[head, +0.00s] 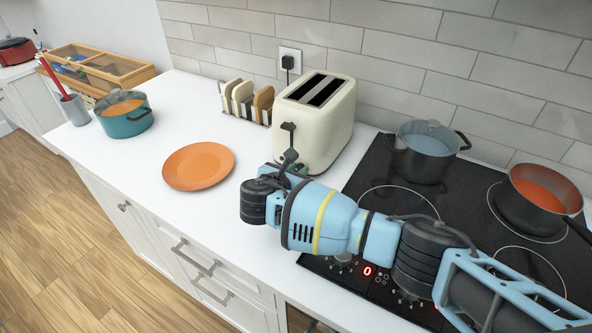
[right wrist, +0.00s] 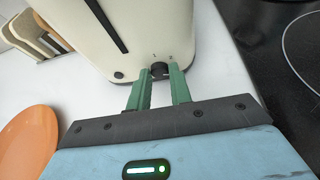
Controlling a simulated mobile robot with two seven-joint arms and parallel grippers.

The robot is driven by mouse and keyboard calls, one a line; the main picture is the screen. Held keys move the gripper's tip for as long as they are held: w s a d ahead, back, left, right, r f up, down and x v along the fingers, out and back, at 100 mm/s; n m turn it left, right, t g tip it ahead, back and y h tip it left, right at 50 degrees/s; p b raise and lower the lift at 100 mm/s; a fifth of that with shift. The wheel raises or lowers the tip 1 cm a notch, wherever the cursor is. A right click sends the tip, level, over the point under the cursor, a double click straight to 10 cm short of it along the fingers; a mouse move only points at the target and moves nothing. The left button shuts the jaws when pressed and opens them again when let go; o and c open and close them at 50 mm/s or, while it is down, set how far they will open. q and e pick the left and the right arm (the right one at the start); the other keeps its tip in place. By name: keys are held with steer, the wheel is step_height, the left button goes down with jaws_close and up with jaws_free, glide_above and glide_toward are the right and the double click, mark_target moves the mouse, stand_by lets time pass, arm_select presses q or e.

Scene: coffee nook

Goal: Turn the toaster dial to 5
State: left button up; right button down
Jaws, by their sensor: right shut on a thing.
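The cream toaster (head: 318,118) stands on the white counter against the tiled wall, with two empty-looking dark slots on top and a dark lever on its front end. In the right wrist view the toaster (right wrist: 195,35) fills the upper middle. Its small black dial (right wrist: 160,70) sits low on the front face, between the green fingertips of my right gripper (right wrist: 161,73). The right gripper is shut on the dial. In the head view my right wrist hides the dial. My left gripper is not in view.
An orange plate (head: 199,166) lies left of my right gripper. A rack with bread slices (head: 243,101) stands behind it. Right of the toaster is a black cooktop (head: 375,166) with a dark pot (head: 424,154) and a pan (head: 540,195). A teal pot (head: 126,116) stands at left.

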steer(key=shift+s+d+f+m+t+y, duration=0.1)
steer(key=shift+m+t+y, duration=0.45)
steer(key=shift+m, duration=0.5)
steer(key=shift+s+d+f+m+t+y, duration=0.1)
steer(key=shift+m+t+y, duration=0.4)
steer(key=shift+m, duration=0.55)
steer(key=c, duration=1.3)
jaws_free()
steer(key=shift+v, duration=3.9)
